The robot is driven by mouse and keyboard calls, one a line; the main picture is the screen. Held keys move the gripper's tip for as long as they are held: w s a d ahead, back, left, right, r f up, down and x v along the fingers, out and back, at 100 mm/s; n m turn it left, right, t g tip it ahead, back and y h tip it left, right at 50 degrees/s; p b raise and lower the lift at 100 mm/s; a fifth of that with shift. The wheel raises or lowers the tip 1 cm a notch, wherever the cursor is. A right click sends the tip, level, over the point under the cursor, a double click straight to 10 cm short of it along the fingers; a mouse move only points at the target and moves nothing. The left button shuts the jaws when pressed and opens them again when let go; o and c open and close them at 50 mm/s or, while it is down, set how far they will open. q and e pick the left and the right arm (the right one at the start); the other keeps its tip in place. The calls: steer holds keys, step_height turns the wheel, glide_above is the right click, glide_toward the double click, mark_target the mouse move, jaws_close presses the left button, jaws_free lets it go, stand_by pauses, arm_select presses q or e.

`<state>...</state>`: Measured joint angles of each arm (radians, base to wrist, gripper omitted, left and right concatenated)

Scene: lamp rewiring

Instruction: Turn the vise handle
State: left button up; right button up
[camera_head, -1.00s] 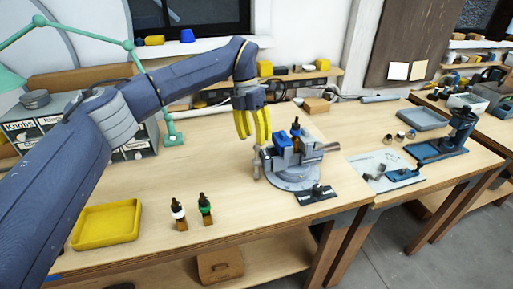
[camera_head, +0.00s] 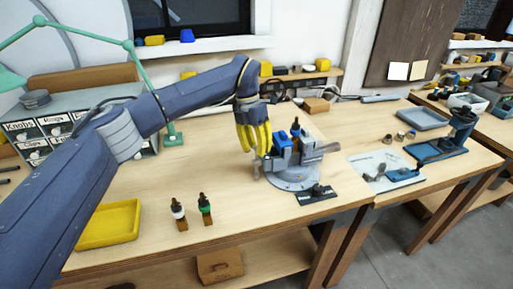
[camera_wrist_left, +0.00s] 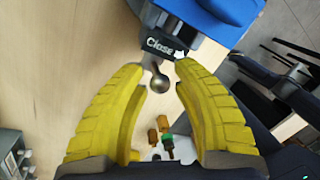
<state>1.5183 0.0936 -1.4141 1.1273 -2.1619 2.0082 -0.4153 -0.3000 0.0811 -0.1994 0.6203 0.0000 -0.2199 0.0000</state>
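The grey and blue vise (camera_head: 292,172) stands on the round base near the front edge of the workbench. Its handle (camera_head: 257,168) hangs at the vise's left side. My left gripper (camera_head: 255,148), with yellow fingers, is just above and beside the handle. In the left wrist view the gripper (camera_wrist_left: 162,72) is open, its fingers spread on either side of the handle's round metal knob (camera_wrist_left: 158,83). Contact with the knob cannot be told. A dark plate reading "Close" (camera_wrist_left: 162,46) sits beyond it, under the vise's blue part (camera_wrist_left: 228,8). My right gripper is not in view.
A yellow tray (camera_head: 110,224) lies at left. A dark plate (camera_head: 316,195) lies in front of the vise.

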mark_target(259, 163)
arm_select(q)
jaws_close()
stand_by(0.4)
steer(key=shift+s+d+t+y, duration=0.1)
steer(key=shift+s+t+y, duration=0.1)
steer(key=shift+s+t, duration=0.45)
steer(key=shift+s+d+t+y, duration=0.1)
steer(key=shift+s+t+y, duration=0.1)
steer(key=shift+t, duration=0.75)
steer(key=t, duration=0.1)
steer(key=s+t, duration=0.1)
steer(key=shift+s+d+f+t, duration=0.15)
steer(key=shift+f+t, duration=0.25)
steer(key=shift+s+f+t+y, duration=0.15)
steer(key=shift+t+y, duration=0.15)
steer(key=shift+t, duration=0.1)
steer(key=shift+o, duration=2.1)
jaws_free()
